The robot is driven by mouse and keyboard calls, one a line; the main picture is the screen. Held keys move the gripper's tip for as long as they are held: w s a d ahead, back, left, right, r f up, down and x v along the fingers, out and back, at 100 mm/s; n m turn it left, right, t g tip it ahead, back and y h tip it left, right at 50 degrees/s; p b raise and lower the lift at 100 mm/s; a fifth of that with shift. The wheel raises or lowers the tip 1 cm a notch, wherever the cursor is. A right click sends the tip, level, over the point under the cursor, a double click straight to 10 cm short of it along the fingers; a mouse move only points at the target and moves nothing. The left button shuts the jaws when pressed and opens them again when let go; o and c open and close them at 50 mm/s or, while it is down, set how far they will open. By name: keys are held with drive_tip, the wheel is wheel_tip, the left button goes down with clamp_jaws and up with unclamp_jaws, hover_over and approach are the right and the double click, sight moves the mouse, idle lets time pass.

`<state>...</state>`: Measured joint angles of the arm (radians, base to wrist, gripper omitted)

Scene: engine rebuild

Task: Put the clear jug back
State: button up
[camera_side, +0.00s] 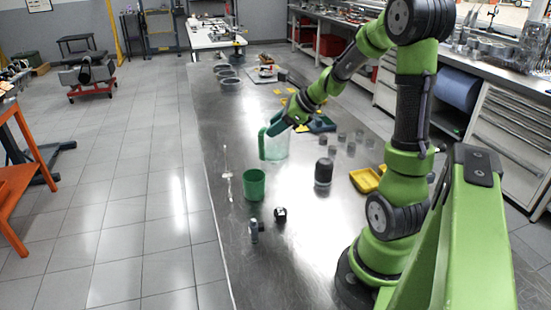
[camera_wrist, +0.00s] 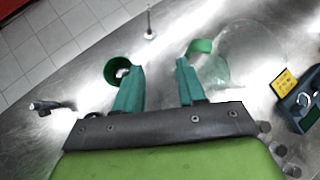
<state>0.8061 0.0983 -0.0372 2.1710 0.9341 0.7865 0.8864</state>
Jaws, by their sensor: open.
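The clear jug (camera_side: 276,148) stands upright on the metal bench in the side view, with its green-tinted handle on its left. In the wrist view the jug (camera_wrist: 245,50) is faint and see-through at the upper right, and its green handle (camera_wrist: 200,46) shows just beyond the right fingertip. My gripper (camera_side: 275,129) is at the jug's top in the side view. In the wrist view my gripper (camera_wrist: 158,66) is open with nothing seen between its two green fingers. I cannot tell whether the right finger touches the handle.
A green cup (camera_side: 254,185) stands nearer the camera, left of the jug. A dark-topped cylinder (camera_side: 323,173), yellow tray (camera_side: 364,180) and several small grey cylinders are to the right. Small dark parts (camera_side: 280,214) lie in front. Grey bowls (camera_side: 231,85) line the far left edge.

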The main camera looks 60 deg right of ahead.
drive_tip(key=s+a+r+n+g+y, duration=0.1)
drive_tip(key=a+r+n, duration=0.1)
drive_tip(key=a+n, duration=0.35)
drive_tip(key=a+r+n+y, duration=0.1)
drive_tip(key=a+r+n, duration=0.2)
drive_tip(key=a+n, duration=0.3)
drive_tip(key=s+a+r+n, duration=0.2)
drive_tip(key=s+a+n, duration=0.8)
drive_tip(key=a+n, duration=0.4)
drive_tip(key=shift+s+n+g+h, duration=0.25)
drive_tip(key=shift+n+g+h, duration=0.15)
drive_tip(key=shift+n, duration=0.85)
